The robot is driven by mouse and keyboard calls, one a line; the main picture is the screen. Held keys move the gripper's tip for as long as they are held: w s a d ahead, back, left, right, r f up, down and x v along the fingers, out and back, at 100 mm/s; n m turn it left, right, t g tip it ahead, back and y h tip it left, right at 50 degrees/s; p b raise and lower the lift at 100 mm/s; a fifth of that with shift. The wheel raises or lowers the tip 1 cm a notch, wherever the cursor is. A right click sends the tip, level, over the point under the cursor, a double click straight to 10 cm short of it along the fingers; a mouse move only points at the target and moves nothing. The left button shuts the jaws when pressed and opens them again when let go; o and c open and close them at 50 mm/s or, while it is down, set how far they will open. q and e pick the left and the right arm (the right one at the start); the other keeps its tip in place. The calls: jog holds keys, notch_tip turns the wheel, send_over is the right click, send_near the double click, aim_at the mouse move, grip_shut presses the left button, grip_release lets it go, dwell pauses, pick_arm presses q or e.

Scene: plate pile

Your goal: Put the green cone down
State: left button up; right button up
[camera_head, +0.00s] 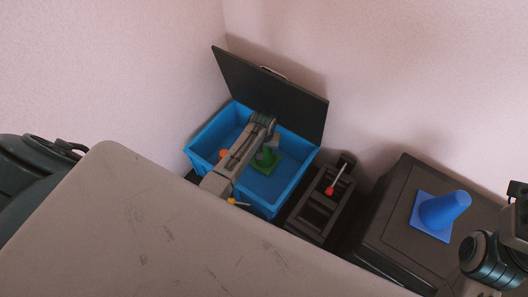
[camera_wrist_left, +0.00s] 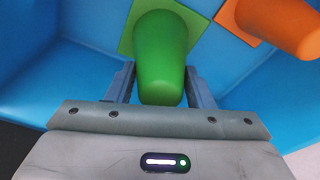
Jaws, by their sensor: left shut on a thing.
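The green cone (camera_head: 265,160) is inside the blue bin (camera_head: 204,143), with its square base over the bin's floor. My left gripper (camera_wrist_left: 160,82) is shut on the cone, one finger on each side of its narrow end in the left wrist view. The cone (camera_wrist_left: 162,45) points toward the wrist there, with its base away from me. I cannot tell whether the base touches the bin floor. An orange cone (camera_head: 223,153) lies in the bin to the left, partly hidden by my arm; it also shows in the left wrist view (camera_wrist_left: 278,22).
The bin's black lid (camera_head: 272,92) stands open behind it. A dark grey rack (camera_head: 312,215) with a red-tipped rod is right of the bin. A blue cone (camera_head: 443,209) stands on a dark box (camera_head: 388,222). A pale tabletop (camera_head: 165,230) fills the foreground.

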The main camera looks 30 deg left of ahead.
aim_at(266, 166)
pick_arm(q)
notch_tip(266, 166, down, 4)
jog(key=shift+r+b, duration=0.2)
jog(key=shift+b, duration=0.75)
jog(key=o, duration=1.5)
